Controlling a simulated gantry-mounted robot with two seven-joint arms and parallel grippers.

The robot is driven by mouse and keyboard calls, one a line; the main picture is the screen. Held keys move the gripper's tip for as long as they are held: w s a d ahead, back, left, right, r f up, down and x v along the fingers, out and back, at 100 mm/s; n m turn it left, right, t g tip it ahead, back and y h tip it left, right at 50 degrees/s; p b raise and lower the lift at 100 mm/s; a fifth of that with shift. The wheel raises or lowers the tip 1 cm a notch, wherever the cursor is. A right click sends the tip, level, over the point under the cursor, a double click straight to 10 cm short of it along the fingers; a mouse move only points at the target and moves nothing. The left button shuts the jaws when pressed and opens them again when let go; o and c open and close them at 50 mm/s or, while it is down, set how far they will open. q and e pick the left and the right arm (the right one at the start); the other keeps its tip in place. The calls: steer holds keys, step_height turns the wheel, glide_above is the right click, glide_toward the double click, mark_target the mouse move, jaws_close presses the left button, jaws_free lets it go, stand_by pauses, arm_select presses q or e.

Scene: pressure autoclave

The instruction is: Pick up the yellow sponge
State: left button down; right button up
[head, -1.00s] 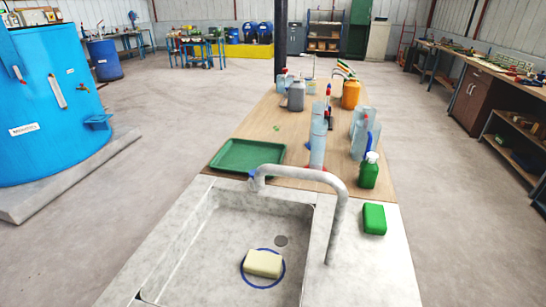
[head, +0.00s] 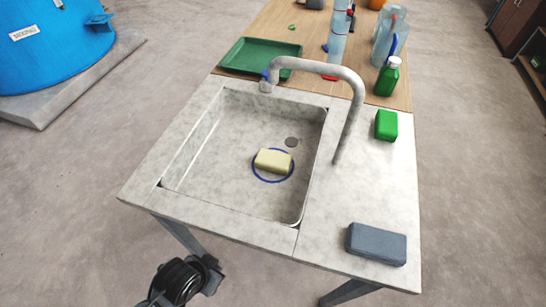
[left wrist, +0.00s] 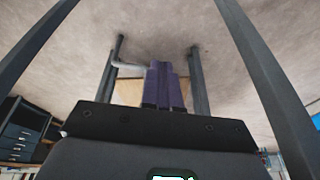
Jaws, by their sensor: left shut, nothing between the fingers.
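The yellow sponge (head: 273,161) is a pale yellow block lying on the floor of the grey sink basin (head: 215,177). A thin blue ring (head: 257,175) surrounds it on the basin floor, close to the drain. In the left wrist view, my left gripper (left wrist: 163,72) shows dark purple fingers closed together with nothing between them. It is away from the sponge, which does not show in that view. In the head view, a black part of my arm (head: 176,283) shows at the bottom, below the sink's front edge. My right gripper is not in view.
A curved faucet (head: 330,70) arches over the basin's back right. A green sponge (head: 386,125) and a grey-blue block (head: 376,244) lie on the right counter. A green tray (head: 258,56), a green bottle (head: 388,77) and clear bottles (head: 338,38) stand behind.

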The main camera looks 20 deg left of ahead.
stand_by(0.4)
arm_select(q)
steer(key=shift+c, duration=0.6)
jaws_free()
